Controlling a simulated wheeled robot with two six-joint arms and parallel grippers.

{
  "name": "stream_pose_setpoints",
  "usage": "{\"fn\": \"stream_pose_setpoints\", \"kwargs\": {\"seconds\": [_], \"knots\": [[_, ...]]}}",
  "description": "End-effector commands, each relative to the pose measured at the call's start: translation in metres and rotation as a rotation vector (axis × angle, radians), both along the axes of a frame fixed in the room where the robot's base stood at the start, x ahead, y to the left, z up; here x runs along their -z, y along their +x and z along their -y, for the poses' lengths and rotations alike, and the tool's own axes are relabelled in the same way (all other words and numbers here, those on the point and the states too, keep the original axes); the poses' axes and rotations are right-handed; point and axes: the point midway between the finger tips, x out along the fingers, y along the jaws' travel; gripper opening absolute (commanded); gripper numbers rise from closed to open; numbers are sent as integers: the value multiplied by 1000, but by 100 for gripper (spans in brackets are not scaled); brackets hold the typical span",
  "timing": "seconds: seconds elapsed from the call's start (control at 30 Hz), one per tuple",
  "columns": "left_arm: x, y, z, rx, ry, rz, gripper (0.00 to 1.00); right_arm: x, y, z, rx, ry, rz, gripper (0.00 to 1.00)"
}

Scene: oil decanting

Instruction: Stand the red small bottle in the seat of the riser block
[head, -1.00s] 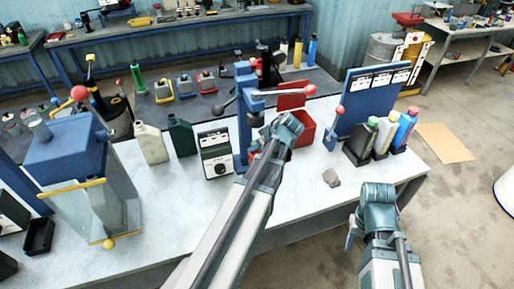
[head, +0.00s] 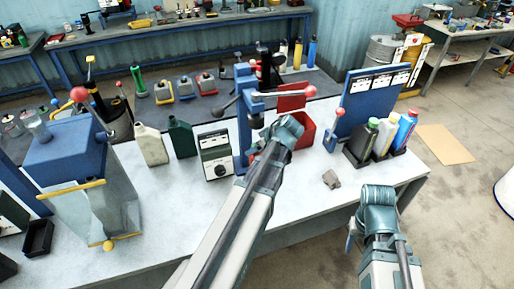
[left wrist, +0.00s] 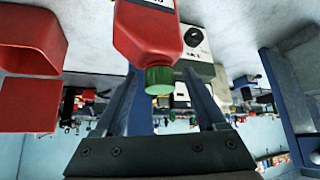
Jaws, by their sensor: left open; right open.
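The red small bottle (left wrist: 148,32) has a green cap and shows large in the left wrist view, where the picture appears upside down. My left gripper (left wrist: 168,103) is open, with its fingers reaching along either side of the bottle's cap end. I cannot tell whether they touch it. In the head view my left wrist hides most of the bottle, by the blue press (head: 243,112). My right gripper (head: 352,240) is at the lower right, off the table's front edge, with its fingers mostly hidden. I cannot make out the riser block or its seat for certain.
A red bin (head: 304,133) stands behind my left wrist, and a meter box (head: 215,155) stands left of it. A rack of bottles (head: 372,148) is at the right. A small grey lump (head: 331,179) lies on the otherwise clear front right of the table (head: 300,205).

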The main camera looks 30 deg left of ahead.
Motion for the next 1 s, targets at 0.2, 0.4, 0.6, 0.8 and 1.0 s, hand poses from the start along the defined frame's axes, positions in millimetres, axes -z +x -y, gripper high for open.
{"fn": "stream_pose_setpoints", "kwargs": {"seconds": [0.2,0.4,0.6,0.8,1.0], "knots": [[-30,-6,17,2,0,-1,73,-30,0,0,5,1,0,50],[-61,-13,40,3,-1,-1,73,-61,0,0,10,2,0,50],[-83,-19,58,3,0,0,73,-83,0,0,9,1,-1,50],[-94,-22,68,1,0,-1,73,-94,0,0,7,1,-2,50],[-96,-23,71,0,0,0,73,-95,-1,0,7,1,-2,50]]}}
